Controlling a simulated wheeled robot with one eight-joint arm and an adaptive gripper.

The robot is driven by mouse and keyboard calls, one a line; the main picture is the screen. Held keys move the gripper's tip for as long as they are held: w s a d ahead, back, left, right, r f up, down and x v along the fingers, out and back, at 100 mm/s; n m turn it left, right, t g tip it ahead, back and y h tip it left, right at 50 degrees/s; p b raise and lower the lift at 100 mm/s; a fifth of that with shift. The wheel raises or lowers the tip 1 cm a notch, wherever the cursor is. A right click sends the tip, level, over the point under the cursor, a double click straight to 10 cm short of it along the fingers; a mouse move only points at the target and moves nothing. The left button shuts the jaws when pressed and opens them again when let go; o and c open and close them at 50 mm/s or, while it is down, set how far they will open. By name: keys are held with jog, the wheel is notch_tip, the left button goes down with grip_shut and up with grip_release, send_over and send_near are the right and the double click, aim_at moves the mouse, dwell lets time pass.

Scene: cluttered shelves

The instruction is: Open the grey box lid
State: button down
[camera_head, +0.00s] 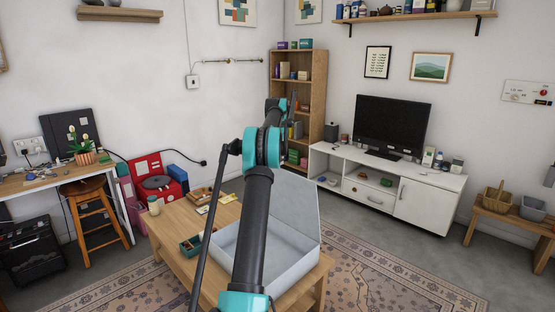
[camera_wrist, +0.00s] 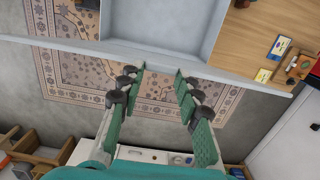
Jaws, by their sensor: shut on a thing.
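The grey box (camera_head: 296,262) stands on the wooden coffee table. Its lid (camera_head: 296,205) is raised and stands steeply up along the box's far side, so the inside shows. In the wrist view the box's pale inside (camera_wrist: 165,22) is at the top, with the lid's edge (camera_wrist: 225,74) as a pale strip crossing the picture. My gripper (camera_wrist: 161,68) has its green-padded fingertips at that strip and is shut on the lid, though a gap shows between the pads. In the head view my arm hides the gripper and part of the box.
A white TV cabinet (camera_head: 385,190) and a bookshelf (camera_head: 312,90) stand beyond. Open rug (camera_head: 400,280) lies right of the table.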

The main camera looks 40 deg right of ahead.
jog(key=c, duration=1)
grip_release()
jog(key=shift+c, duration=0.2)
notch_tip(320, 180, up, 8)
jog(key=shift+d+f, duration=0.15)
jog(key=shift+f, duration=0.05)
